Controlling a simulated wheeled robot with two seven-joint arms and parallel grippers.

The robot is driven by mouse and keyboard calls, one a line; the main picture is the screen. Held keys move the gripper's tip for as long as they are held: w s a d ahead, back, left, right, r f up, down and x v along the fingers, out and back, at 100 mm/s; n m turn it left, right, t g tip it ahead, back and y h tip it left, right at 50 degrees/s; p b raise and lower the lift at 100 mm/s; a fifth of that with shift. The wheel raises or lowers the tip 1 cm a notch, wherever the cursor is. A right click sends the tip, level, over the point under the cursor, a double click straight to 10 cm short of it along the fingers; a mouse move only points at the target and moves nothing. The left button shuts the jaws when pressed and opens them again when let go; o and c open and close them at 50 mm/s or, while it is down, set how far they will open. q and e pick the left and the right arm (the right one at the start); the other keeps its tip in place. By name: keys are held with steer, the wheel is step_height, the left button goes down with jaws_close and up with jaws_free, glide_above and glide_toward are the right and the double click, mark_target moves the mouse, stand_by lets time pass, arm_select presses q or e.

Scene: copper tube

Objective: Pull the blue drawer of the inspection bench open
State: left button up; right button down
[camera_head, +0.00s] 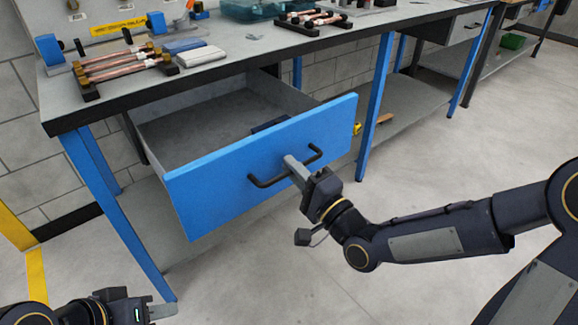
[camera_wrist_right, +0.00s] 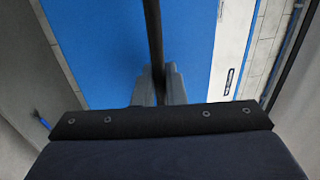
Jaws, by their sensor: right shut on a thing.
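The blue drawer (camera_head: 225,178) of the inspection bench (camera_head: 150,92) stands well open, its grey inside showing. A dark item (camera_head: 268,125) lies inside behind the front panel. My right gripper (camera_head: 293,165) is shut on the drawer's black bar handle (camera_head: 265,182), near its middle. In the right wrist view the handle (camera_wrist_right: 153,35) runs between the fingers (camera_wrist_right: 158,88), with the blue front (camera_wrist_right: 100,45) behind. My left gripper (camera_head: 150,312) is at the lower left, empty and away from the drawer; its finger gap is not clear.
Copper tubes (camera_head: 115,64) on a black rack, a white block (camera_head: 201,56) and a blue clamp (camera_head: 48,50) are on the bench top. A blue bench leg (camera_head: 375,95) stands right of the drawer. The floor (camera_head: 260,275) in front is clear.

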steer(key=shift+s+d+f, duration=0.1)
steer(key=shift+s+d, duration=0.15)
steer(key=shift+s, duration=0.05)
steer(key=c, duration=1.6)
jaws_free()
steer(key=shift+c, duration=0.2)
steer(key=p+v, duration=0.1)
steer(key=v, duration=0.6)
steer(key=shift+s+d, duration=0.25)
steer(key=shift+s, duration=0.05)
